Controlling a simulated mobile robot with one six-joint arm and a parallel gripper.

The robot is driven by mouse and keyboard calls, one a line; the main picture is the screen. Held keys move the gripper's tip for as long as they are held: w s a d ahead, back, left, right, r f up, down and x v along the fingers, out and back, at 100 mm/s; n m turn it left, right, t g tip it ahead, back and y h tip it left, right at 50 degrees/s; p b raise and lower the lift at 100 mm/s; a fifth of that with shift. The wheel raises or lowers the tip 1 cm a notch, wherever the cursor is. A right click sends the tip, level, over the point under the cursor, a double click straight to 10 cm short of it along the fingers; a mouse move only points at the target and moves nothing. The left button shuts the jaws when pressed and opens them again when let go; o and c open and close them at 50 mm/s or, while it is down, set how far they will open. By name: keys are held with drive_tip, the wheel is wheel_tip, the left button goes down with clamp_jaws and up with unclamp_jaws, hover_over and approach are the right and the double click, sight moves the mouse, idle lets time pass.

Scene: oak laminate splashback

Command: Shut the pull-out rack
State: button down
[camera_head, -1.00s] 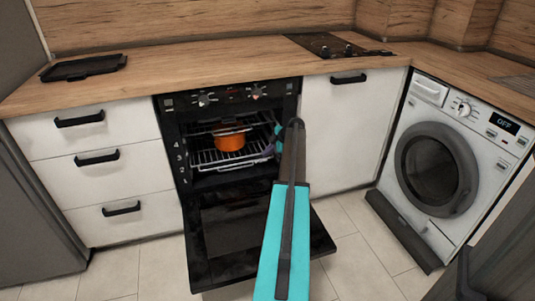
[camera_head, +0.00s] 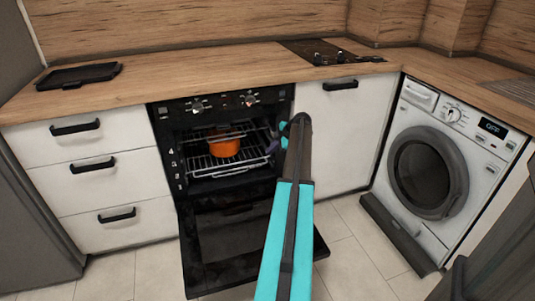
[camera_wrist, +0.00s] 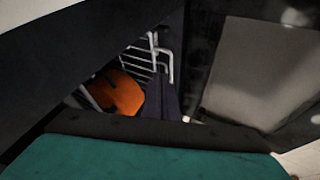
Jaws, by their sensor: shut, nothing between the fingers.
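The pull-out rack (camera_head: 212,164) is a wire shelf inside the black oven, with an orange pot (camera_head: 224,146) on it. The oven door (camera_head: 245,240) hangs open and low in front. My gripper (camera_head: 272,143) is shut and empty at the right side of the oven opening, near the rack's right end. My arm hides part of the door and oven edge. In the wrist view, the rack's wires (camera_wrist: 148,55) and the pot (camera_wrist: 118,92) show beyond my dark gripper (camera_wrist: 161,92). Whether the gripper touches the rack cannot be told.
A white cabinet door (camera_head: 343,135) is right of the oven, then a washing machine (camera_head: 428,172). White drawers (camera_head: 95,165) stand to the left. A black tray (camera_head: 78,76) lies on the wooden counter (camera_head: 200,75). Tiled floor is free on both sides of the door.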

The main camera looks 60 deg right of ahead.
drive_tip(key=shift+s+r, duration=0.35)
drive_tip(key=shift+r, duration=0.15)
drive_tip(key=w+a+r+p, duration=0.1)
drive_tip(key=w+a+p, duration=0.1)
drive_tip(key=a, duration=0.7)
drive_tip(key=w+a+p, duration=0.3)
drive_tip(key=a+p, duration=0.2)
drive_tip(key=a, duration=0.5)
drive_tip(key=shift+w+a+r+g, duration=0.2)
drive_tip(key=shift+w+r+g, duration=0.1)
drive_tip(key=shift+w+r, duration=0.05)
drive_tip(key=shift+f, duration=0.1)
